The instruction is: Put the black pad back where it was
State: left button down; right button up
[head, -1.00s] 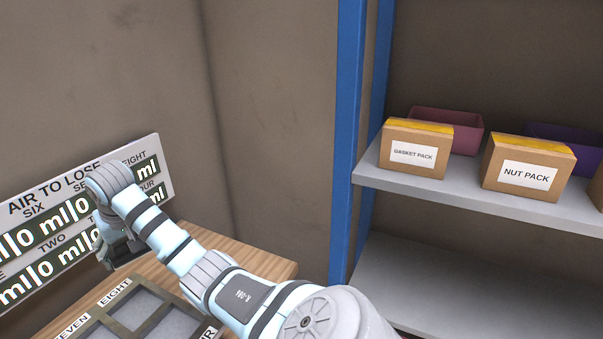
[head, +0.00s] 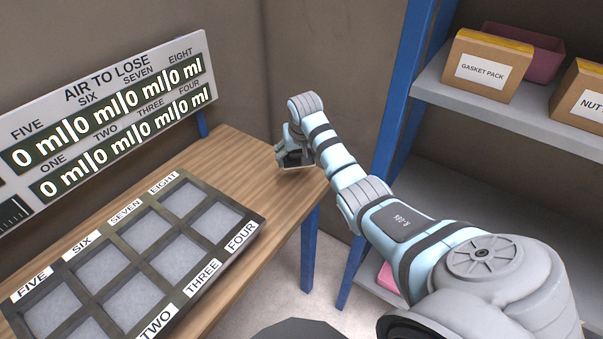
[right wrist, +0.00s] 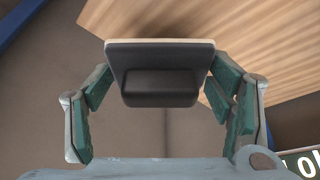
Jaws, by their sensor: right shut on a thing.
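My right gripper (head: 293,158) is over the far right end of the wooden table (head: 235,165), beside the wall. It is shut on the black pad, which shows in the right wrist view (right wrist: 160,58) between the green fingers (right wrist: 160,88). The pad is a dark plate with a pale edge and a raised block on its face. In the head view the pad is mostly hidden by the gripper; whether it touches the table I cannot tell. My left gripper is not in view.
A dark tray (head: 255,222) with labelled square compartments lies on the table. A display board (head: 130,62) stands behind it. To the right, a blue-framed shelf (head: 440,95) holds a gasket pack (head: 484,68), a nut pack (head: 590,95) and a pink bin (head: 535,50).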

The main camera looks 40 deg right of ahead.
aim_at(299, 180)
jog(key=f, duration=0.2)
jog(key=f+b, duration=0.1)
jog(key=f, duration=0.5)
jog(key=shift+s+d+f, duration=0.2)
jog(key=shift+d, duration=0.05)
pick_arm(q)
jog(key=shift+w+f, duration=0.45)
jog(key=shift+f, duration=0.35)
pick_arm(e)
jog(key=shift+w, duration=0.1)
jog(key=shift+f, duration=0.2)
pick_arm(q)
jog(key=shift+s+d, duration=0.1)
pick_arm(e)
jog(key=o, duration=1.2)
jog(key=shift+r, duration=0.15)
